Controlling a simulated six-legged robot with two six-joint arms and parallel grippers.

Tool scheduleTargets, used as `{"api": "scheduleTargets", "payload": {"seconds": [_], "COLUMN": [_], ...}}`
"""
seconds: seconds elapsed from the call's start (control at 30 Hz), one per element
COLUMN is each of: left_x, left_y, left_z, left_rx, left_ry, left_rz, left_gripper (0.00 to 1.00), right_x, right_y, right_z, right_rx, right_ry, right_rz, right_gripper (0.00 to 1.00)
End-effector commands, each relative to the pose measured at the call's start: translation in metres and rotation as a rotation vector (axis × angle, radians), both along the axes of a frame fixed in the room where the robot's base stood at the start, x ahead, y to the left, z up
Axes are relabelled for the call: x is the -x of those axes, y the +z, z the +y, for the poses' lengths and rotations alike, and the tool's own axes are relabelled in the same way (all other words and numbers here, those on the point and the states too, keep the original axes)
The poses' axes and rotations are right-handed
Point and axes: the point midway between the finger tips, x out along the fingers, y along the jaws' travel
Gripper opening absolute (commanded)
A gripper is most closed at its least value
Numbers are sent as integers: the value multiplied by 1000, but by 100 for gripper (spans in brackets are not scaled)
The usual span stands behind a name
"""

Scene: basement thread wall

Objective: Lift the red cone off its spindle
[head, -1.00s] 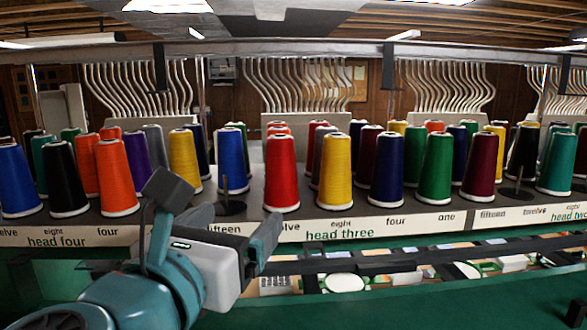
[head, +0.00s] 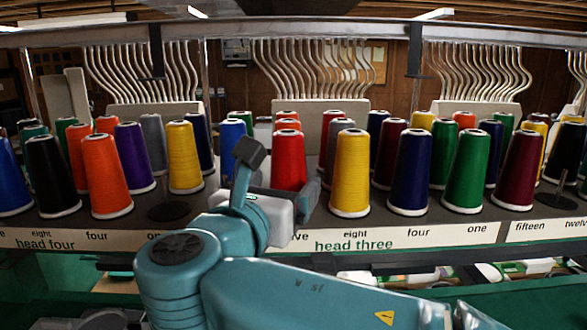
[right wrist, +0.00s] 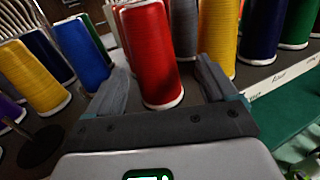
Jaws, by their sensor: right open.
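The red cone (head: 288,160) stands upright in the front row of the rack, over the label strip marked head three. It also shows in the right wrist view (right wrist: 150,55). My right gripper (head: 282,188) is open, with one finger on each side of the lower part of the cone. In the right wrist view a gap shows between the cone and each finger of the gripper (right wrist: 163,78). The cone's foot is hidden by my gripper in the head view. Its spindle is hidden inside it. My left gripper is in neither current view.
A yellow cone (head: 351,172) stands close to the right of the red cone. A blue cone (head: 232,150) is to the left, partly behind my arm. More red cones (head: 287,123) stand behind. An empty spindle (head: 168,210) is farther left. White tubes rise behind the rack.

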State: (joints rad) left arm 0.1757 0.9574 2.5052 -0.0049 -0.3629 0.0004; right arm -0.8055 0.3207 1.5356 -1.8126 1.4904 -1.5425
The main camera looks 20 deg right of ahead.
Motion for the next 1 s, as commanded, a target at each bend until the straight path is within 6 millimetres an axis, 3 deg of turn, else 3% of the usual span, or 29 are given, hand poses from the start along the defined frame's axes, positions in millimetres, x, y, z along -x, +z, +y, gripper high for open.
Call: {"api": "scheduleTargets", "payload": {"seconds": [0.27,0.5,0.8,0.83,1.0], "left_x": [0,0,0,0,0], "left_y": [8,22,22,22,22], "left_z": [0,0,0,0,0], "left_rx": [0,0,0,0,0], "left_ry": [1,0,0,0,0], "left_rz": [-1,0,-1,0,0], "left_gripper": [43,43,43,43,43], "right_x": [-23,-54,-61,-61,-61], "right_y": [1,-1,-3,-3,-3], "right_z": [-18,-41,-45,-45,-45], "right_rx": [2,1,1,1,1], "right_ry": [-2,-1,2,1,1], "right_rz": [1,2,1,1,1], "right_gripper": [86,86,86,83,27]}}
